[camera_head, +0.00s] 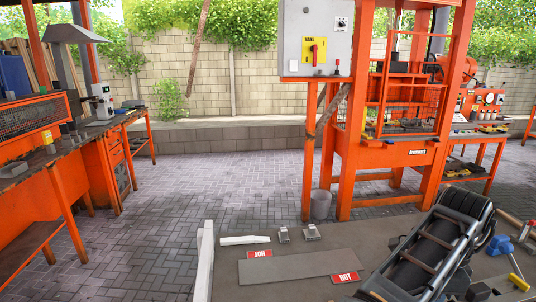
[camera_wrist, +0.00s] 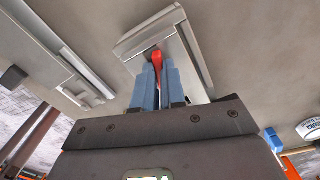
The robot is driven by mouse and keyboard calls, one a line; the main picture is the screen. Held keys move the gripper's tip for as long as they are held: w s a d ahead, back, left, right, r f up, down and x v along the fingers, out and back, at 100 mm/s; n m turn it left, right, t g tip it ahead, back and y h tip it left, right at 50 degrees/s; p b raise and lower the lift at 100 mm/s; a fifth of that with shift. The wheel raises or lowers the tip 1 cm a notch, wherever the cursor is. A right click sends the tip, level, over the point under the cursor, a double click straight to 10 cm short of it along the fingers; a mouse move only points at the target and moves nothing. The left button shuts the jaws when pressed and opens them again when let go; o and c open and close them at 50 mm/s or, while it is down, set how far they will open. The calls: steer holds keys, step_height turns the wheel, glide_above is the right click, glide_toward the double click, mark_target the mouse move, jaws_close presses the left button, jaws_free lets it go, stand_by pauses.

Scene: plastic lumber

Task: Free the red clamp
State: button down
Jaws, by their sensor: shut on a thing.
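The red clamp (camera_wrist: 157,57) shows in the wrist view as a short red piece between the blue fingertips of my gripper (camera_wrist: 158,70). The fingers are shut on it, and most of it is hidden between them. A grey angular metal part (camera_wrist: 150,32) lies right beyond the clamp. I cannot tell whether the clamp touches it. In the head view my dark arm covers the right front of the table, and the clamp and fingertips are not visible.
The table (camera_head: 225,250) holds a flat grey plate (camera_head: 295,266), two red HOT labels (camera_head: 345,278), two small metal blocks (camera_head: 312,232) and a white strip (camera_head: 245,240). Grey bars (camera_wrist: 68,75) lie left in the wrist view. A blue-handled tool (camera_head: 500,245) lies right of my arm. An orange press (camera_head: 415,155) stands behind.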

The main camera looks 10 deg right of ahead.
stand_by(0.4)
steer(key=shift+r+n+p, duration=0.1)
steer(key=shift+n+p, duration=0.6)
steer(key=shift+n, duration=0.2)
steer(key=shift+d+n, duration=0.1)
steer(key=shift+n, duration=1.2)
steer(key=c, duration=1)
jaws_free()
steer(key=shift+c, duration=0.2)
steer(key=shift+r, duration=3.4)
